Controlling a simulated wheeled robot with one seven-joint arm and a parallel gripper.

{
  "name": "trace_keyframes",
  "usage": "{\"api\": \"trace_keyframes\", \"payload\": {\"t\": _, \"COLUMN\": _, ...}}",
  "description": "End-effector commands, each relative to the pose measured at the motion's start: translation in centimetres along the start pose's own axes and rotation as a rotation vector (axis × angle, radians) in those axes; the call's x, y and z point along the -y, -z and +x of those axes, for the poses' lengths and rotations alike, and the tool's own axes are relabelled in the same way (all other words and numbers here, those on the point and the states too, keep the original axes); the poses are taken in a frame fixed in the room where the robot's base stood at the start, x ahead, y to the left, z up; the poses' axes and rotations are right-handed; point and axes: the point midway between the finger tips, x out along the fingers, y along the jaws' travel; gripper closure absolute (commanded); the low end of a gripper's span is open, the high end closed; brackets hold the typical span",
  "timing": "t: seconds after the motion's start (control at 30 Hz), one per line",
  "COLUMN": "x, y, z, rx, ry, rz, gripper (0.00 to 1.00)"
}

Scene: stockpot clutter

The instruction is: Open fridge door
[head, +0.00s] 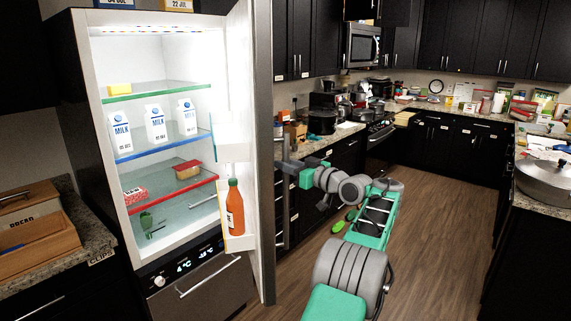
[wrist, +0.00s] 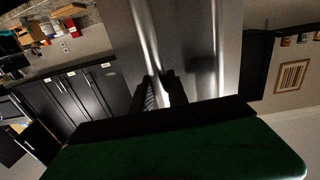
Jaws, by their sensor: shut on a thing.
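The fridge (head: 98,130) stands at the left in the head view, its lit inside showing. Its door (head: 263,120) is swung open to the right, edge-on to the head camera. In the wrist view the steel door front (wrist: 205,50) fills the upper middle, with the bright vertical handle (wrist: 149,45) on it. My gripper (wrist: 160,90) is at the handle, its dark fingers shut on it. In the head view my gripper (head: 284,166) is at the door's outer side, partly hidden by the door.
Milk cartons (head: 156,124) stand on a fridge shelf, and a sauce bottle (head: 235,207) sits in the door bin. A counter with a bread box (head: 35,230) is at the left. Wooden floor (head: 440,220) is clear right of my arm. A stockpot (head: 545,180) stands on the right counter.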

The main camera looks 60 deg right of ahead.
Motion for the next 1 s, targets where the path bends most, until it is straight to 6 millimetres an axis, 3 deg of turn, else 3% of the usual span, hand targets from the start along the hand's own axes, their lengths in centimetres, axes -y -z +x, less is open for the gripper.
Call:
{"api": "trace_keyframes", "payload": {"t": 0.27, "x": 0.0, "y": 0.2, "z": 0.0, "rx": -0.002, "ry": -0.002, "rz": -0.003, "gripper": 1.00}}
{"api": "trace_keyframes", "payload": {"t": 0.3, "x": 0.0, "y": 0.2, "z": 0.0, "rx": -0.002, "ry": -0.002, "rz": -0.002, "gripper": 0.79}}
{"api": "trace_keyframes", "payload": {"t": 0.57, "x": 0.1, "y": 0.1, "z": 0.1, "rx": -0.001, "ry": 0.001, "rz": -0.001, "gripper": 0.59}}
{"api": "trace_keyframes", "payload": {"t": 0.83, "x": 0.1, "y": 0.0, "z": -0.1, "rx": -0.001, "ry": 0.001, "rz": -0.001, "gripper": 0.59}}
{"api": "trace_keyframes", "payload": {"t": 1.0, "x": -0.1, "y": -0.3, "z": -2.8, "rx": -0.001, "ry": -0.003, "rz": -0.003, "gripper": 0.59}}
